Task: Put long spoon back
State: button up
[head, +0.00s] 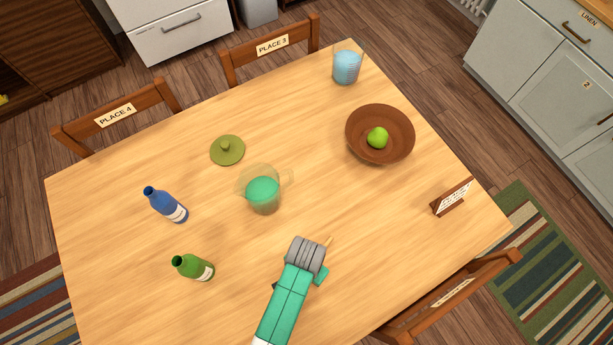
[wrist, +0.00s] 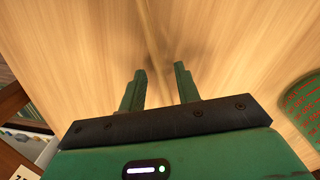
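A thin tan stick (head: 328,241), likely the handle of the long spoon, shows just past my wrist in the head view; the rest of it is hidden under my arm. In the head view my arm covers the fingertips.
On the table (head: 130,270) stand a green pitcher (head: 263,190), blue bottle (head: 166,205), green bottle (head: 194,267), olive lid (head: 228,150), brown bowl (head: 400,150) with a green apple (head: 377,138), blue glass (head: 347,67) and sign (head: 452,197). Chairs surround it. The table between pitcher and sign is clear.

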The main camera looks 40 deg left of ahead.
jog(key=shift+r, duration=0.1)
notch_tip(320, 180, up, 12)
jog(key=p, duration=0.1)
jog(key=shift+p, duration=0.4)
jog(key=shift+w+a, duration=0.1)
jog(key=w+d+r+t+y, duration=0.1)
jog(key=w+r+t, duration=0.5)
jog(key=w+r, duration=0.6)
jog(key=w+d+r+t, duration=0.2)
jog(key=w+r+t, duration=0.45)
jog(key=r, duration=0.95)
jog(key=d+r+t, duration=0.2)
jog(key=r+t, duration=0.2)
jog(key=r, duration=1)
jog(key=d+r+t, duration=0.2)
jog(key=r+t, duration=0.2)
jog(key=r, duration=1)
jog(key=s+d+r+t, duration=0.2)
jog(key=s+r+t, duration=0.2)
jog(key=s+r, duration=0.3)
notch_tip(320, 180, up, 5)
jog(key=shift+d+r+t+h, duration=0.2)
jog(key=shift+t+h, duration=0.15)
jog(key=shift+h, duration=0.05)
jog(key=shift+s, duration=0.1)
